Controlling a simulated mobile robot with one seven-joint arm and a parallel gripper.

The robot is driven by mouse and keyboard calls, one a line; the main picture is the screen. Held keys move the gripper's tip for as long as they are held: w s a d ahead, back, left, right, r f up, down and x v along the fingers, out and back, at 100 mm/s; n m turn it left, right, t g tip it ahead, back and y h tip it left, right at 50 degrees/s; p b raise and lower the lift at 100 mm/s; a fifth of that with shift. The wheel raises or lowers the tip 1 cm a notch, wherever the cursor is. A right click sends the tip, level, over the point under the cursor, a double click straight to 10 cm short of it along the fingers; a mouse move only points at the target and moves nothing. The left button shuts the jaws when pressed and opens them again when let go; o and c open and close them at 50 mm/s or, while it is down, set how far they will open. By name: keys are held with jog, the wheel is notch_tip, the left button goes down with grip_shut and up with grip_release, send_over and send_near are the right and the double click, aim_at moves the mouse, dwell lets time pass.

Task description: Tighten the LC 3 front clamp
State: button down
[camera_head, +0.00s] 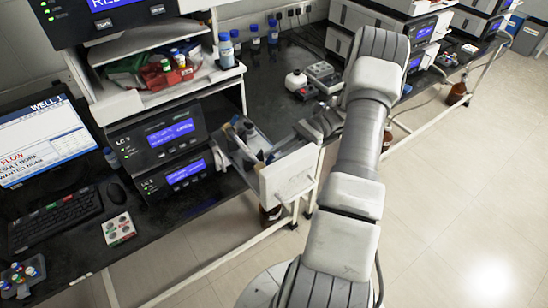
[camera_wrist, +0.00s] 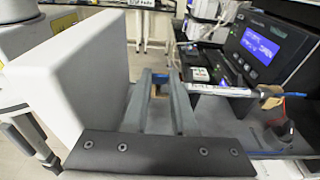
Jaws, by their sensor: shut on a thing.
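The LC 3 stack (camera_head: 165,140) stands on the bench with two lit blue displays. A tray with a white front panel (camera_head: 288,175) juts out from it. The panel also fills the left of the wrist view (camera_wrist: 75,75). My gripper (camera_head: 308,130) is just behind the panel, at the tray's front end. In the wrist view, the grey fingers (camera_wrist: 157,78) point away from the camera, close together on a small part. It looks like the front clamp, but the fingers hide most of it, and I cannot tell how tight it is.
Slim column-like parts (camera_head: 243,135) lie in the tray. In the wrist view, a lit display (camera_wrist: 260,45) and a dark-and-red knob (camera_wrist: 281,133) are on the right. Blue-capped bottles (camera_head: 254,37) stand at the back of the bench.

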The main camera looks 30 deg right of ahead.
jog(key=shift+d+f+y+b, duration=0.25)
jog(key=shift+f+y+b, duration=0.25)
jog(key=shift+y, duration=0.4)
jog(key=shift+r, duration=0.1)
jog(key=c, duration=0.7)
grip_release()
jog(key=shift+d, duration=0.1)
